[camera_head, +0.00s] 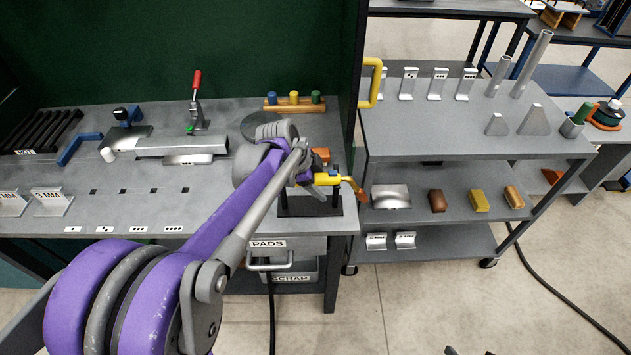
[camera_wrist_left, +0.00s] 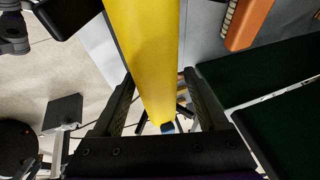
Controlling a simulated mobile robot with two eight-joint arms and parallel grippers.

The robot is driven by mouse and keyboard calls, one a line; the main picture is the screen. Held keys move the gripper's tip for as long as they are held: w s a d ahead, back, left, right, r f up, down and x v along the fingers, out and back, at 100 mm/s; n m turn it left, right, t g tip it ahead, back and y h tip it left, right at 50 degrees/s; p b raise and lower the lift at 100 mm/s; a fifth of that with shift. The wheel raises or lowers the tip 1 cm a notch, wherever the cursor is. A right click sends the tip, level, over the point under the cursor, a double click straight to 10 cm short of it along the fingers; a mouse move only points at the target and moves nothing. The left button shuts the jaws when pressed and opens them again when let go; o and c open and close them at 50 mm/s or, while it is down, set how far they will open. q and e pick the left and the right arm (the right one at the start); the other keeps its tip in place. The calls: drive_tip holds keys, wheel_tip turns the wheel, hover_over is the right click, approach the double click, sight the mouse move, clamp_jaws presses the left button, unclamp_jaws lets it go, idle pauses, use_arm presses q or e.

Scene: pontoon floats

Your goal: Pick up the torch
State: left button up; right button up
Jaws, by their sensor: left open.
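The torch (camera_head: 327,179) has a yellow body and an orange-brown tip that points right. It sits at a dark stand (camera_head: 310,207) at the right end of the workbench. My left gripper (camera_head: 312,178) is at the torch, and my arm partly hides both. In the left wrist view the yellow torch body (camera_wrist_left: 147,55) runs between the two open fingers (camera_wrist_left: 160,100). A gap shows beside the fingers, and I cannot tell whether either touches it. My right gripper is not clearly in view.
An orange brush (camera_wrist_left: 248,22) lies close beside the torch. The workbench (camera_head: 75,225) holds a red-handled clamp (camera_head: 197,88) and metal pieces. A grey shelf cart (camera_head: 440,130) with blocks and brackets stands close on the right. Bins (camera_head: 285,268) are under the bench.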

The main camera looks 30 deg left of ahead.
use_arm(q)
drive_tip(key=shift+w+d+f, duration=0.1)
drive_tip(key=shift+w+f, duration=0.1)
drive_tip(key=shift+f, duration=0.25)
clamp_jaws()
